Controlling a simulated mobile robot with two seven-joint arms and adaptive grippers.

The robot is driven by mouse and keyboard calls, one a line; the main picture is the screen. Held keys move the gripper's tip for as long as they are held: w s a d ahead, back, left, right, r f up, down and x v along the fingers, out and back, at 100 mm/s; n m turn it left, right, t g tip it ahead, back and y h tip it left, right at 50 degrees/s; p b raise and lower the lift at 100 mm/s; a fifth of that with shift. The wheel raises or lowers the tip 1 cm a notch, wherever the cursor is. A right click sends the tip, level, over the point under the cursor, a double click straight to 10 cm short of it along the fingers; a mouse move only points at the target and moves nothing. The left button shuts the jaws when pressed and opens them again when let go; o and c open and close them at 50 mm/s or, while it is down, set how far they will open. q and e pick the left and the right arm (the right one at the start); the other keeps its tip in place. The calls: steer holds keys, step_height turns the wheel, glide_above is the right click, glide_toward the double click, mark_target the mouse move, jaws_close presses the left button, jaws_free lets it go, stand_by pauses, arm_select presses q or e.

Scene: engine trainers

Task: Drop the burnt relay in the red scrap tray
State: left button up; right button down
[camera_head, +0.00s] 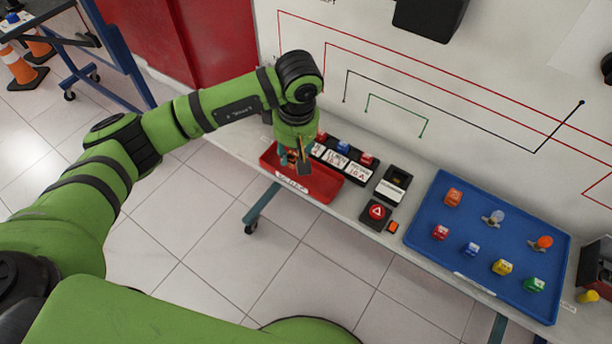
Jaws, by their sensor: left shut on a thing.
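The red scrap tray (325,191) lies at the left end of the long grey table, with a white label on its front wall. My left gripper (299,163) points down over the left part of this tray. It is shut on a small dark piece, most likely the burnt relay (305,168). The gripper hides much of the piece, and I cannot tell whether it touches the tray floor. Small teal and orange bits show beside the fingers; I cannot tell what they belong to. My right gripper is out of view.
A blue tray (467,217) holds several coloured parts. The wall runs behind the table.

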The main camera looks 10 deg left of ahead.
arm_select(q)
steer(key=shift+f+b, duration=0.5)
steer(key=shift+f, duration=1)
steer(key=o, duration=1.1)
steer(key=shift+c, duration=0.2)
step_height(320, 180, up, 12)
steer(key=d, duration=0.1)
steer(key=shift+s, duration=0.45)
steer(key=shift+d, duration=0.15)
